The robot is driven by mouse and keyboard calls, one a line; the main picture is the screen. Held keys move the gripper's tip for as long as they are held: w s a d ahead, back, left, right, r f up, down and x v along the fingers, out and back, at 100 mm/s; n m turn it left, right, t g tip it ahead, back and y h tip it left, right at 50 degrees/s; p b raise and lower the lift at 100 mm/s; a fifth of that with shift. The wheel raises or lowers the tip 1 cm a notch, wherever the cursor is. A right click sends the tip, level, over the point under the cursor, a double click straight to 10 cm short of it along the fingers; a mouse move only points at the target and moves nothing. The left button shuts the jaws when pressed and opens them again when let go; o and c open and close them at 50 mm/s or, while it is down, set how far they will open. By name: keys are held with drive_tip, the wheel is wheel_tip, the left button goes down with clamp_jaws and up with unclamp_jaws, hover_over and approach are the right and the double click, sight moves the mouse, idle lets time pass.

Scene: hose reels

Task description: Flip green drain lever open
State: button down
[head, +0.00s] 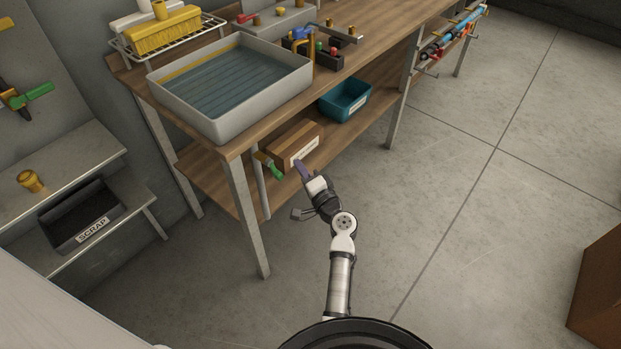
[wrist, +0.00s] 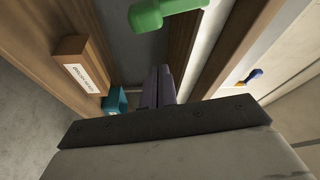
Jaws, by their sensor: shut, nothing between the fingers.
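The green drain lever (head: 275,171) sits on a valve below the sink basin (head: 215,125), beside a grey vertical pipe (head: 262,190) near the bench's front leg. In the wrist view the green lever (wrist: 165,10) shows at the top edge, partly cut off. My gripper (head: 297,165) is shut and empty, a little right of the lever in the head view. In the wrist view my gripper (wrist: 160,80) points ahead with its fingers together, below the lever in the picture. I see no contact between them.
A labelled cardboard box (head: 293,148) and a teal bin (head: 345,99) stand on the lower shelf behind my gripper. The bench leg (head: 247,215) stands left of the lever. Another green-handled valve (head: 35,93) is on the left wall.

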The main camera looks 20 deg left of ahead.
sight(283, 178)
drive_tip(key=s+a, duration=0.1)
drive_tip(key=s+a+p, duration=0.1)
drive_tip(key=shift+s+a+f, duration=0.2)
drive_tip(key=shift+s+f, duration=0.2)
drive_tip(key=shift+s+a+f+m+b, duration=0.25)
drive_tip(key=shift+s+f+m+b, duration=0.3)
drive_tip(key=shift+s+b, duration=0.2)
drive_tip(key=shift+r, duration=0.15)
